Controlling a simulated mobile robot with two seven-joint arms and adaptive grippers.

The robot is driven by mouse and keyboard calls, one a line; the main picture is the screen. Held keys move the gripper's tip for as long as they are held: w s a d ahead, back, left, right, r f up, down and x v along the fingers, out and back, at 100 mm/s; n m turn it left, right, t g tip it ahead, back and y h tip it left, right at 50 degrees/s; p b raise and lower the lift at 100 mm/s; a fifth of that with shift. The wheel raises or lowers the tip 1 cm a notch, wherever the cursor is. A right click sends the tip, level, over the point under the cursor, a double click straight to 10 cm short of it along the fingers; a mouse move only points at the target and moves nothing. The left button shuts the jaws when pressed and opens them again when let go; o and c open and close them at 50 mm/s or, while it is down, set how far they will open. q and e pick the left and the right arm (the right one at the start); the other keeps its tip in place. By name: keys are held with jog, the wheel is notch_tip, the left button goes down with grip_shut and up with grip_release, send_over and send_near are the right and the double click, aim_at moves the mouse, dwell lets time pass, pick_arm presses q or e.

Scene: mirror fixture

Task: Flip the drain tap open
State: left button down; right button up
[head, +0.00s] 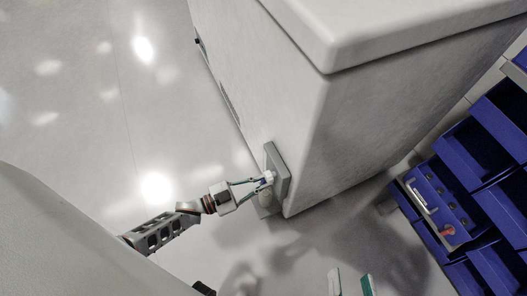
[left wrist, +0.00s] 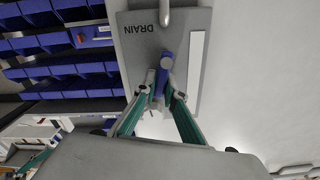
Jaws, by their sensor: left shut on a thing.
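The drain tap has a blue handle (left wrist: 162,75) in front of a grey plate (left wrist: 135,60) lettered DRAIN. My left gripper (left wrist: 162,92) is shut on the blue handle, one fingertip on each side. The handle stands roughly along the plate's length in the left wrist view, slightly tilted. In the head view the plate (head: 278,160) sits low on the near corner of a white cabinet, and my left gripper (head: 264,181) reaches it from the left; the handle is mostly hidden there. My right gripper (head: 351,284) shows only its two fingertips at the bottom edge, apart, with nothing visible between them.
The big white cabinet (head: 380,110) fills the upper middle. Blue bins (head: 500,130) stand at the right, with a panel carrying a red handle (head: 447,231). A grey pipe (left wrist: 178,17) runs at the plate's top, and a white strip (left wrist: 197,70) lies beside the handle. Floor at left is clear.

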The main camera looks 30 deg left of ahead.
pick_arm(q)
jog(key=c, duration=2.1)
grip_release()
jog(key=shift+s+a, duration=0.1)
jog(key=v, duration=1.1)
jog(key=shift+s+a, duration=0.3)
